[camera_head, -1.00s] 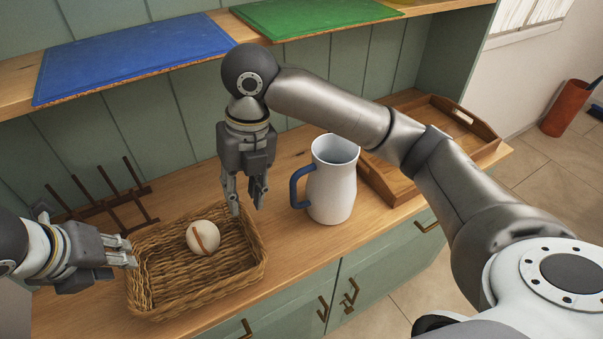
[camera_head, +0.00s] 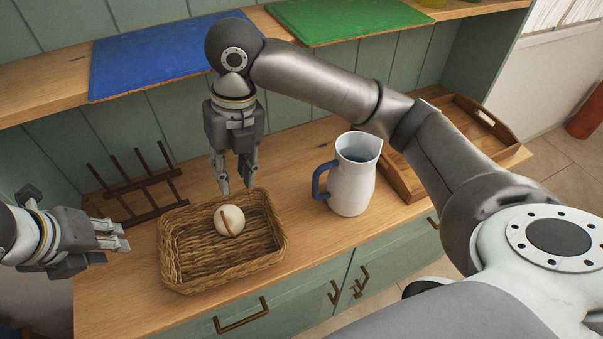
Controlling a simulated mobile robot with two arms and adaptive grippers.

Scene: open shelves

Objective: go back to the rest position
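My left gripper (camera_head: 122,236) is at the left, apart from the wicker basket. Its fingers look spread, with nothing between them. My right gripper (camera_head: 236,187) points down above the back of the basket. Its fingers are apart and empty. The wicker basket (camera_head: 185,277) stands on the wooden counter. A round cream object with a brown stripe (camera_head: 226,216) lies in it, touched by neither gripper.
A white jug with a blue handle (camera_head: 350,188) stands right of the basket. A wooden tray (camera_head: 405,183) lies behind it, partly hidden by my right arm. A dark rack (camera_head: 130,185) stands at the back left. Blue (camera_head: 150,58) and green (camera_head: 340,18) boards lie on the shelf above.

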